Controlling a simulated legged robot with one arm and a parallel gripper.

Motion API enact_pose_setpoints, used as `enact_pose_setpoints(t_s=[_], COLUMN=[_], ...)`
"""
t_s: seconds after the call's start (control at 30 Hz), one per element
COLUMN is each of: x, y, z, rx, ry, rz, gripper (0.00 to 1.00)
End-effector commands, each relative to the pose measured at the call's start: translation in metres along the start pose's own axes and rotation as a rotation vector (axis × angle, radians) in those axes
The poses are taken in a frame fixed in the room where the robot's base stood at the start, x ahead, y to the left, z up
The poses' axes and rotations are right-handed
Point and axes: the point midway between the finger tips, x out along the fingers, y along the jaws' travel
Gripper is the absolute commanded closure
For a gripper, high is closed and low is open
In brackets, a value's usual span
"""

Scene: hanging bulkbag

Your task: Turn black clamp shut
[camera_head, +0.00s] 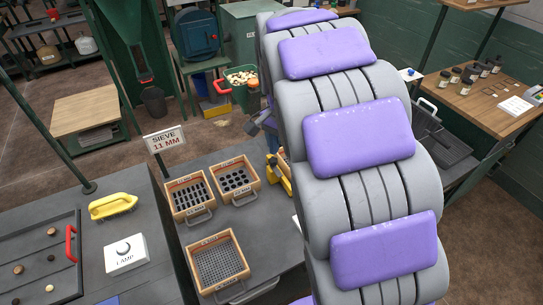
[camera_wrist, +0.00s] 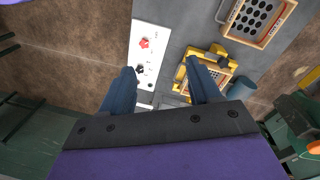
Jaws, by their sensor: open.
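My gripper (camera_wrist: 160,66) shows in the wrist view with its two dark blue fingers spread apart and nothing between them. A yellow frame (camera_wrist: 182,76) holding a wooden sieve lies beyond the right finger, which covers part of it. A small dark piece (camera_wrist: 222,61) sits at the frame's right side; I cannot tell whether it is the black clamp. A white panel (camera_wrist: 147,40) beyond the fingers bears a red knob-like piece (camera_wrist: 144,43) and a small black one (camera_wrist: 139,69). In the head view my arm hides most of the yellow frame (camera_head: 283,180).
A dark tray with a red handle (camera_head: 40,260) lies at left. A wooden table with jars (camera_head: 478,85) stands at right.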

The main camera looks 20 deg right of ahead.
Motion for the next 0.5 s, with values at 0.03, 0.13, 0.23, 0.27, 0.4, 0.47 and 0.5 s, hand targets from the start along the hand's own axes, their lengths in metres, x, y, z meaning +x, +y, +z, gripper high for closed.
enact_pose_setpoints(t_s=[0.03,0.13,0.23,0.27,0.4,0.47,0.5], x=[0.003,0.006,0.013,0.015,0.028,0.036,0.040], y=[-0.013,-0.037,-0.059,-0.066,-0.097,-0.111,-0.118], z=[-0.015,-0.040,-0.063,-0.070,-0.099,-0.111,-0.118], rx=[0.053,0.161,0.264,0.294,0.432,0.489,0.526], ry=[0.003,0.009,0.013,0.013,0.010,0.006,0.003], rz=[0.000,-0.008,-0.015,-0.018,-0.037,-0.045,-0.052], gripper=[0.38,0.38,0.38,0.38,0.38,0.38,0.38])
